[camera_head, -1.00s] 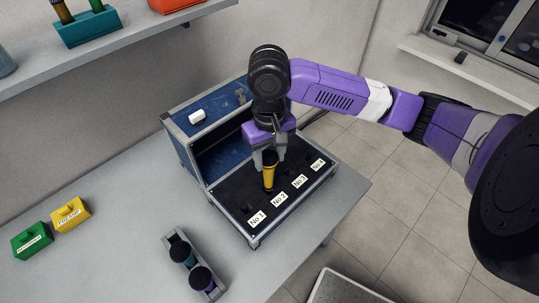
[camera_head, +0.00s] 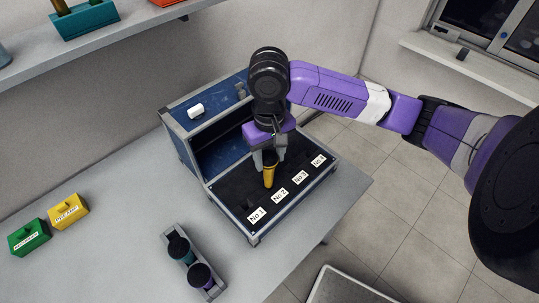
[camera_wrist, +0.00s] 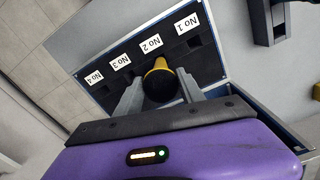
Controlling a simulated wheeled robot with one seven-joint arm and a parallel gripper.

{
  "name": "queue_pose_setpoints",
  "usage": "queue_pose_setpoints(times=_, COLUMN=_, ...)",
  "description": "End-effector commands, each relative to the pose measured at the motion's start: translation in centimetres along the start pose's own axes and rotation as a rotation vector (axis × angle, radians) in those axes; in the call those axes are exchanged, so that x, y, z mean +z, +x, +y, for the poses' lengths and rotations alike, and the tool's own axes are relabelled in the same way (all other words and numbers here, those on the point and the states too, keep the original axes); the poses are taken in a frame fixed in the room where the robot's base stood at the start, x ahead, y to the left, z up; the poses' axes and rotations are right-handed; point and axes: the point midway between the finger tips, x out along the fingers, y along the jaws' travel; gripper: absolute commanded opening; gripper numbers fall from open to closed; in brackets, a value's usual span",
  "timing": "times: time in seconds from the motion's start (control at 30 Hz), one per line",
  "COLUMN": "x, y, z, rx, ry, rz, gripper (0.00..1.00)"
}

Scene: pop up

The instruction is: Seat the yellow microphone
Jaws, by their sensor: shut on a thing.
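The yellow microphone (camera_head: 269,176) is between the fingers of my gripper (camera_head: 269,160), roughly upright, over the black insert (camera_head: 235,196) of the open blue case. My gripper is shut on it. In the wrist view, the yellow microphone (camera_wrist: 159,66) shows its yellow body and dark end between the two grey fingers (camera_wrist: 160,95). It is near the labels No 2 (camera_wrist: 151,43) and No 3 (camera_wrist: 120,62). Whether its lower end touches the insert or enters a slot cannot be told. An empty dark slot (camera_wrist: 195,42) shows beside the label No 1 (camera_wrist: 187,23).
The blue case's raised lid (camera_head: 188,140) stands behind the insert, close to my gripper. A grey holder (camera_head: 184,258) with two dark-topped microphones lies front left. Green (camera_head: 29,238) and yellow (camera_head: 69,211) labelled blocks sit at left. A shelf (camera_head: 120,38) hangs above.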

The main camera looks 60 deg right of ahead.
Motion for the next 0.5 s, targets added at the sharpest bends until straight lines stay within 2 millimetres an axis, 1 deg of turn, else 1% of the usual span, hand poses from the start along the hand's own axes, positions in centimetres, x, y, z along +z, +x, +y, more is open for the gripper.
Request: queue_pose_setpoints(times=0.5, x=0.0, y=1.5, z=0.0, rx=0.001, ry=0.001, rz=0.001, gripper=0.05)
